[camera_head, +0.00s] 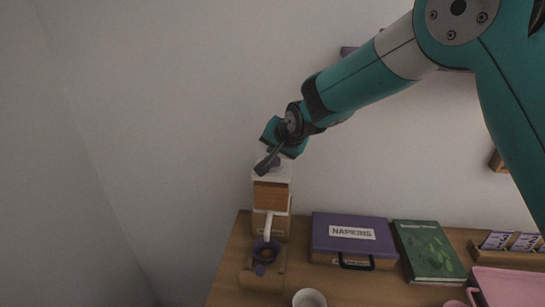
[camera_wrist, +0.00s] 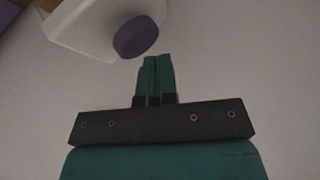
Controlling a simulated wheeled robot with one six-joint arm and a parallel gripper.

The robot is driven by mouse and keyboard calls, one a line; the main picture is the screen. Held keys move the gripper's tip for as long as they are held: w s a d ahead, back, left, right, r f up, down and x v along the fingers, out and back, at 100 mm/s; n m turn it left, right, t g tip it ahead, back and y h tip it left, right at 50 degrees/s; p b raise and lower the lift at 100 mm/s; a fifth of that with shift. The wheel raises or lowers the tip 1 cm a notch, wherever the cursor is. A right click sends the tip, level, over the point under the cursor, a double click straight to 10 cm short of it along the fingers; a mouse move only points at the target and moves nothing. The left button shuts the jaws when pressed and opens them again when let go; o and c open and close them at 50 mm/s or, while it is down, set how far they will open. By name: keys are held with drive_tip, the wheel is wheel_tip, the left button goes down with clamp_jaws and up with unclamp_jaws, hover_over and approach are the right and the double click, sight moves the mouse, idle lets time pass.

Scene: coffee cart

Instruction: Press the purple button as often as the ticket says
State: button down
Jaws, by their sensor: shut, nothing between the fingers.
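A white and wooden coffee machine (camera_head: 272,195) stands at the back left of the wooden counter. A round purple button (camera_wrist: 136,37) sticks out from its white top part (camera_wrist: 90,28) in the wrist view. The button is mostly hidden behind my gripper in the head view. My gripper (camera_head: 264,168) is over the top of the machine. In the wrist view my gripper (camera_wrist: 157,60) has its fingers together and empty, with the tips just beside and below the button; I see a small gap between them. I cannot make out a readable ticket in either view.
A purple napkins box (camera_head: 350,232), a green book (camera_head: 432,252) and a wooden holder with printed cards (camera_head: 505,256) stand to the right. A white cup (camera_head: 309,298) and a pink tray (camera_head: 508,287) are in front. A purple-rimmed item (camera_head: 266,247) sits below the machine's spout.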

sight(275, 159)
drive_tip(key=shift+r, duration=0.3)
drive_tip(key=shift+r+p, duration=1.45)
drive_tip(key=shift+r, duration=1.05)
idle(0.7)
